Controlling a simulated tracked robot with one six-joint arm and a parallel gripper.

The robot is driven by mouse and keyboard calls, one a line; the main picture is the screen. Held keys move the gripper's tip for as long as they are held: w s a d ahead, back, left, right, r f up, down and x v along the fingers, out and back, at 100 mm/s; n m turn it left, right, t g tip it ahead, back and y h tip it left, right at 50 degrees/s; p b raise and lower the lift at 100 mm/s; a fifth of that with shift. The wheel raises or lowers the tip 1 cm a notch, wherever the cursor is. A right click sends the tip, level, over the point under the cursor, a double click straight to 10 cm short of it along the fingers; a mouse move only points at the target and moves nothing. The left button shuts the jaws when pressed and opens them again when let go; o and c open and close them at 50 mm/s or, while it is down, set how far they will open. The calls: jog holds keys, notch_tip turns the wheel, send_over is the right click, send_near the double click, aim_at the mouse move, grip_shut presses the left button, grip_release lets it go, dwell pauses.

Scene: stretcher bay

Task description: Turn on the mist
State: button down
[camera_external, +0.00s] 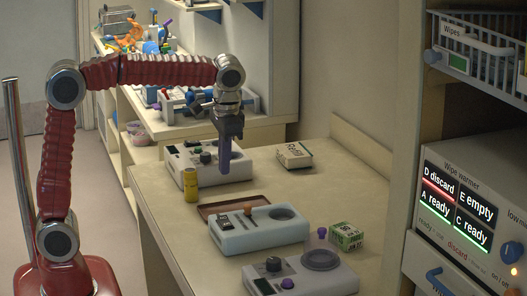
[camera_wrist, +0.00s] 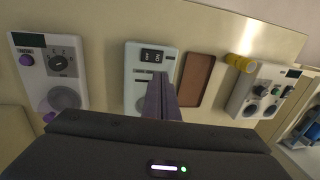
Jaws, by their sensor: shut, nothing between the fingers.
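Several control units stand on the beige table; I cannot tell from any label which one makes the mist. The near grey unit (camera_external: 330,279) has a dark dial, a purple knob (camera_external: 288,283) and a round grey plate; it shows at left in the wrist view (camera_wrist: 32,72). The far white unit (camera_external: 239,169) has a green knob and several dark ones. My gripper (camera_external: 225,172), with purple fingers, is shut and empty, pointing down above the table; its fingers (camera_wrist: 161,78) partly cover the middle unit in the wrist view.
A yellow can (camera_external: 190,185) and a brown tray (camera_external: 206,209) lie between the far and middle units. A white box (camera_external: 294,155) and a green box (camera_external: 346,237) stand right of the units. A wipe warmer (camera_external: 470,170) is at far right.

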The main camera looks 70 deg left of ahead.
aim_at(225, 220)
dwell(0.3)
jog(key=f, duration=0.4)
jog(key=a+f, duration=0.1)
jog(key=f, duration=0.4)
jog(key=a+f, duration=0.1)
jog(key=f, duration=0.4)
jog(key=shift+a, duration=0.1)
jog(key=shift+a+f, duration=0.1)
jog(key=shift+d, duration=0.2)
dwell(0.3)
jog(key=shift+d+r, duration=0.25)
jog(key=shift+d, duration=0.35)
notch_tip(225, 220, up, 14)
jog(key=a, duration=0.2)
dwell(0.6)
